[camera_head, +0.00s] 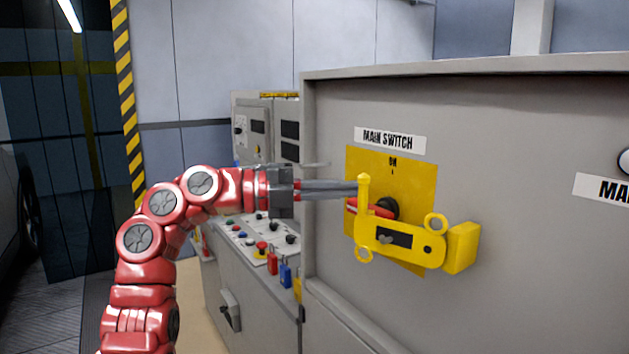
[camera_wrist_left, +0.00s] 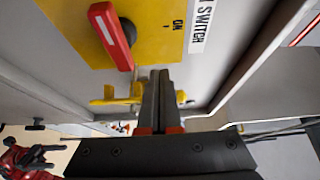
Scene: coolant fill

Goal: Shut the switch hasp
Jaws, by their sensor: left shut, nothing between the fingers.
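The main switch has a red handle (camera_head: 368,207) with a black hub (camera_head: 387,207) on a yellow plate (camera_head: 417,185); the handle also shows in the wrist view (camera_wrist_left: 115,38). The yellow hasp (camera_head: 415,245) stands out in front of the plate's lower part. It has a ring at each side, an upright bar at its left and a block at its right. My left gripper (camera_head: 357,188) is shut and empty, its tips at the upright bar; contact is unclear. In the wrist view the shut fingers (camera_wrist_left: 160,78) hide part of the hasp (camera_wrist_left: 117,97).
The grey cabinet (camera_head: 520,150) carries the switch under a "MAIN SWITCH" label (camera_head: 390,140). A control panel (camera_head: 262,238) with buttons and red and blue tags stands behind my left arm. The cabinet face right of the hasp is clear.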

